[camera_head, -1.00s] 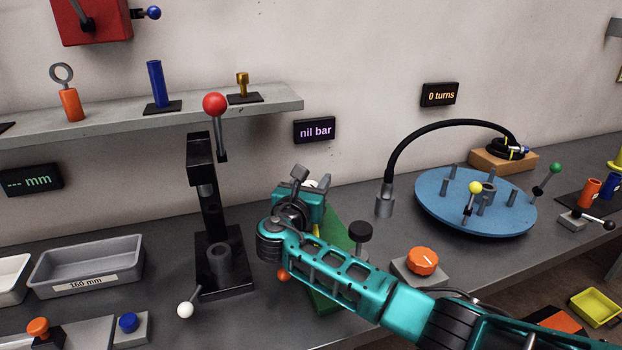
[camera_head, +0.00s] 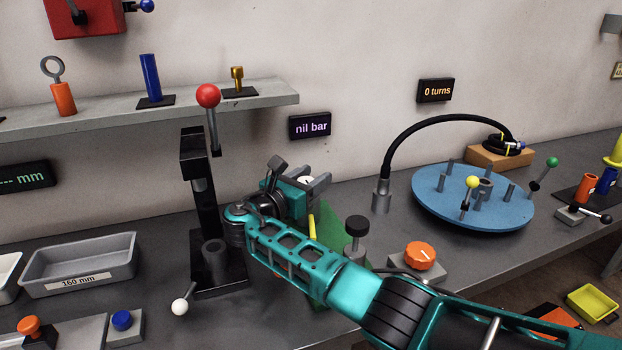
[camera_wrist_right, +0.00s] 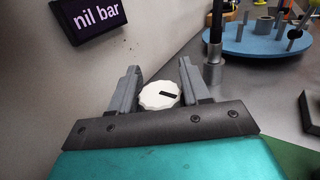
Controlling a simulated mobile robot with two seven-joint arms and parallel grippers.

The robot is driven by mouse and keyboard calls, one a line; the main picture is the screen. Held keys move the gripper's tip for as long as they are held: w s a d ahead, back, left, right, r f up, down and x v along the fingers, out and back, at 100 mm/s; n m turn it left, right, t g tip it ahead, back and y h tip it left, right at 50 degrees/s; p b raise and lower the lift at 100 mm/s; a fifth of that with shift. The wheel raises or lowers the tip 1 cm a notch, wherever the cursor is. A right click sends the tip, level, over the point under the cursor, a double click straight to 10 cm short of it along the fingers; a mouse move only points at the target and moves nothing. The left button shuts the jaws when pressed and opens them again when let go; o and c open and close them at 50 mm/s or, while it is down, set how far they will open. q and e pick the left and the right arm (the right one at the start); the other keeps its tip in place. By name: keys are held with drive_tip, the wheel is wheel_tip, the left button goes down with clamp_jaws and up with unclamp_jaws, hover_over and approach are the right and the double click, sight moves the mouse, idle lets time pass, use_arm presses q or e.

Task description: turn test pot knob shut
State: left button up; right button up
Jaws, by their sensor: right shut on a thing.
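A white scalloped knob with a dark pointer mark (camera_wrist_right: 158,95) sits between the two grey fingers of my right gripper (camera_wrist_right: 160,90) in the right wrist view. The fingers are shut on its sides. The dark mark points toward the right in that view. In the head view my right gripper (camera_head: 317,184) is below the "nil bar" display, and only a little of the white knob (camera_head: 305,181) shows. The body under the knob is hidden by my gripper and arm. My left gripper is not in view.
The "nil bar" display (camera_head: 310,126) is on the wall behind. A black press (camera_head: 196,160) with a red-ball lever stands left of my gripper. A black-topped post (camera_head: 355,228), an orange knob (camera_head: 420,253) and a blue turntable (camera_head: 430,203) are to the right.

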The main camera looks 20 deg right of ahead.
drive_tip(key=o, duration=1)
drive_tip(key=shift+c, duration=0.2)
drive_tip(key=v, duration=1.3)
drive_tip(key=shift+p, duration=0.4)
